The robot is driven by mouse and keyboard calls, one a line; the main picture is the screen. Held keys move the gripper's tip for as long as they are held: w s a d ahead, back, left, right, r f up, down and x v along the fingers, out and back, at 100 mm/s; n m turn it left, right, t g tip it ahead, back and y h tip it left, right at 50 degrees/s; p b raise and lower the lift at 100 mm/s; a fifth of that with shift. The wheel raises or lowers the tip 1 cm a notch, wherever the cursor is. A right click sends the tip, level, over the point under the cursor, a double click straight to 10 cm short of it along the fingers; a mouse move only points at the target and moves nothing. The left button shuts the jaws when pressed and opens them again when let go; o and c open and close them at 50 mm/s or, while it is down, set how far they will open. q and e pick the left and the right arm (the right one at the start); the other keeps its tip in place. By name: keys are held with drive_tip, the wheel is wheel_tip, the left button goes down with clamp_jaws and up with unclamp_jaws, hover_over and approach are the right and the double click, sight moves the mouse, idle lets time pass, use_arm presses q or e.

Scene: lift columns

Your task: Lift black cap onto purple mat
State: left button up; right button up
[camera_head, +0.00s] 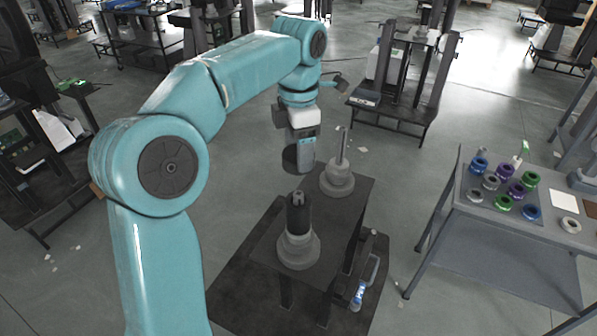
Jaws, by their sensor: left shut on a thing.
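My left gripper (304,150) hangs down from the teal arm above the dark table. It is shut on a dark, rounded thing, which looks like the black cap (292,160). The cap is held in the air, left of the rear grey column and above and behind the front column. The gripper partly hides it. I see no purple mat that I can make out. My right gripper is not in view.
A dark table (340,222) bears a front column (298,245) with a dark upper part and a rear grey column (337,178) with a thin rod. At right, a grey table (470,218) holds several blue, purple, green and grey rings and a white square (564,200).

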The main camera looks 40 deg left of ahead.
use_arm(q)
wheel_tip(320, 180, up, 10)
drive_tip(key=p, duration=0.1)
idle(0.4)
drive_tip(key=shift+r, duration=0.3)
idle(0.4)
